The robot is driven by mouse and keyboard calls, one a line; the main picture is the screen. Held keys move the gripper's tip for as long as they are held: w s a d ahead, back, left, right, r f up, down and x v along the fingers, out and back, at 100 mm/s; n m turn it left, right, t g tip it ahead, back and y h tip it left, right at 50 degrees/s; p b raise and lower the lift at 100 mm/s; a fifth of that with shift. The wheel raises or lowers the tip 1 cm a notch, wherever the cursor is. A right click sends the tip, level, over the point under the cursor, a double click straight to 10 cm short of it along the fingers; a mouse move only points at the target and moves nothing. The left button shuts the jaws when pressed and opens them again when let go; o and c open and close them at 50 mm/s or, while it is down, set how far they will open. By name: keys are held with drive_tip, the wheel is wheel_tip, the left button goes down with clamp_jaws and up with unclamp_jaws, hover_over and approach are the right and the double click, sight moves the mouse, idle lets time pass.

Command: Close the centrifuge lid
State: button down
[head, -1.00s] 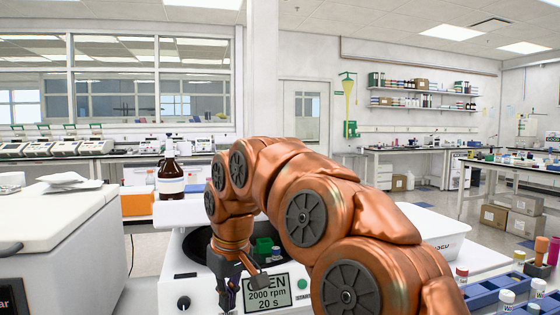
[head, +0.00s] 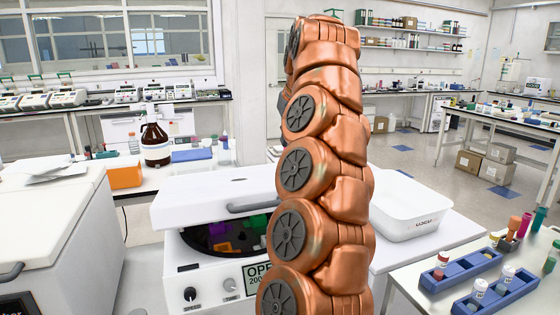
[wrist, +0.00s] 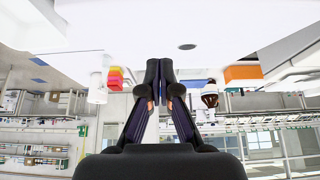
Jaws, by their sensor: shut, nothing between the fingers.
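The white centrifuge (head: 205,283) stands in front of me in the head view, and its display partly reads OPEN. Its white lid (head: 205,202), with a grey handle (head: 252,207), is raised above the bowl. Through the gap below it I see the dark bowl with purple, orange and green pieces (head: 222,237). My arm covers the right part of the centrifuge. My gripper is hidden behind my arm in the head view. In the wrist view my gripper (wrist: 160,65) is shut and empty, its fingertips before a large white surface, and I cannot tell whether they touch.
A brown bottle (head: 155,142) and an orange box (head: 125,174) stand behind the centrifuge to the left. A white tub (head: 408,212) is at its right. Blue racks with vials (head: 463,268) lie at the front right. A white bench unit (head: 50,225) is at the left.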

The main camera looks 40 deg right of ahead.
drive_tip(key=p+x, duration=0.1)
drive_tip(key=x, duration=0.8)
drive_tip(key=shift+w+f, duration=0.15)
drive_tip(key=shift+f, duration=0.15)
drive_tip(key=shift+d+f, duration=0.1)
drive_tip(key=shift+f, duration=0.65)
drive_tip(key=shift+s+f+p, duration=0.15)
drive_tip(key=shift+s+f, duration=0.05)
drive_tip(key=shift+f, duration=0.4)
drive_tip(key=shift+s+f+p, duration=0.15)
drive_tip(key=shift+s+f, duration=0.1)
drive_tip(key=shift+f, duration=0.35)
drive_tip(key=shift+a, duration=0.25)
